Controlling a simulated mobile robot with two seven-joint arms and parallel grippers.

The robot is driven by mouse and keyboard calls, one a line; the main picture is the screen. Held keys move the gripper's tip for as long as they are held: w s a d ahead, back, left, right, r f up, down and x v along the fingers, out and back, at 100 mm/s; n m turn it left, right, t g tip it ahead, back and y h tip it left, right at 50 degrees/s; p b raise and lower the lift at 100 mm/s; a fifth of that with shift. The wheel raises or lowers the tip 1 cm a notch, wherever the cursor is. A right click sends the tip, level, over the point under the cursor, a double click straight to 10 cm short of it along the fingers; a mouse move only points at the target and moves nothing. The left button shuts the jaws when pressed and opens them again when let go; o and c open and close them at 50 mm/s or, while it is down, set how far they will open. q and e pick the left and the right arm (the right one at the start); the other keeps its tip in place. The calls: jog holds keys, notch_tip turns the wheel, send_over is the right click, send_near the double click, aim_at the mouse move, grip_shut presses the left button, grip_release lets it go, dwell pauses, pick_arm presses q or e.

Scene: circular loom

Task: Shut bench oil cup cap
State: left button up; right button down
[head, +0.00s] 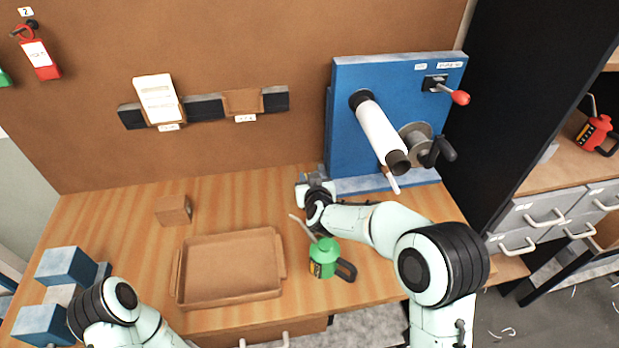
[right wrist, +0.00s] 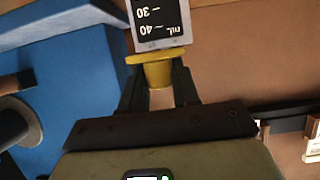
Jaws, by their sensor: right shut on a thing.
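My right gripper (head: 314,183) is at the lower left edge of the blue machine panel, low over the bench top. In the right wrist view its two dark fingers (right wrist: 159,95) are shut on a yellow flared piece (right wrist: 158,73), apparently part of the oil cup. A black plate with white figures (right wrist: 159,18) and a pale frame stands just beyond that piece. The picture does not show whether the yellow piece is the cap or the cup body. In the head view the gripper hides this piece.
A green oil can (head: 324,262) stands just below my right wrist. A brown tray (head: 230,297) and a small wooden block (head: 173,210) lie to the left. The blue panel (head: 350,135) carries a white roller (head: 380,130), a crank (head: 440,152) and a red-knobbed lever (head: 459,97).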

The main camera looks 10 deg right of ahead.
jog(key=shift+f, duration=0.2)
jog(key=c, duration=1)
grip_release()
jog(key=shift+o, duration=0.5)
jog(key=shift+r, duration=0.1)
jog(key=shift+r, duration=0.1)
